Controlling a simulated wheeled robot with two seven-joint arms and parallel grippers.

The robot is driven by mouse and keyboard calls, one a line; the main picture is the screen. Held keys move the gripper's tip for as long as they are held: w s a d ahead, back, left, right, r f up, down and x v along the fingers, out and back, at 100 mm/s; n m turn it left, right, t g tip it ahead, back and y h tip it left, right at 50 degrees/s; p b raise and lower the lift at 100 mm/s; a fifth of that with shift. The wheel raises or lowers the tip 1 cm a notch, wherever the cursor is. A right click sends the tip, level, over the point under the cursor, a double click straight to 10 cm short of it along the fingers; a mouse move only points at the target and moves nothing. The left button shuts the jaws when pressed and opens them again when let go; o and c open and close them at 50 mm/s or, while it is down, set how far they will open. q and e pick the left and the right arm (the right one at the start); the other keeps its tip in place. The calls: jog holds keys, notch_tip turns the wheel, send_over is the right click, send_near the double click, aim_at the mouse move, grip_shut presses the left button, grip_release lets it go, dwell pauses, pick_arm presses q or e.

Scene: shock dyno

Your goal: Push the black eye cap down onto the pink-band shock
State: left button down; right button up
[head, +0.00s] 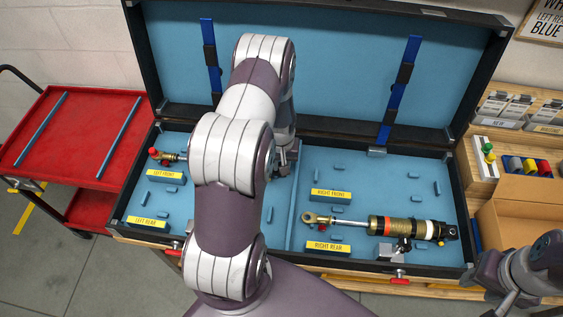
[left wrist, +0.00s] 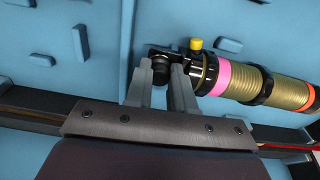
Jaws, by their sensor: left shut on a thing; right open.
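In the left wrist view the pink-band shock (left wrist: 236,82) lies in the blue-lined case, with gold coils, a pink band and a yellow knob (left wrist: 196,44). The black eye cap (left wrist: 158,55) is at its left end, in line with the body. I cannot tell whether a gap remains between them. My left gripper (left wrist: 164,72) is shut on the black eye cap. In the head view my left arm hides this shock's cap end; the left gripper (head: 285,158) shows only partly. My right gripper (head: 507,303) is open and empty at the lower right, outside the case.
The open case (head: 462,205) has foam blocks and yellow labels. Another gold shock (head: 395,227) with white and red bands lies at right rear. A rod end with a red knob (head: 154,153) shows at left front. A red cart (head: 85,130) stands left; bins (head: 520,215) are right.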

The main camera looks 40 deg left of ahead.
pick_arm(q)
jog(key=c, duration=0.9)
grip_release()
jog(key=shift+r, duration=0.1)
jog(key=shift+r, duration=0.35)
jog(key=r, duration=0.4)
jog(key=r+b, duration=0.1)
jog(key=r, duration=0.3)
jog(key=r+b, duration=0.1)
jog(key=r, duration=0.2)
jog(key=shift+s+d+r, duration=0.25)
jog(key=shift+s+r, duration=0.15)
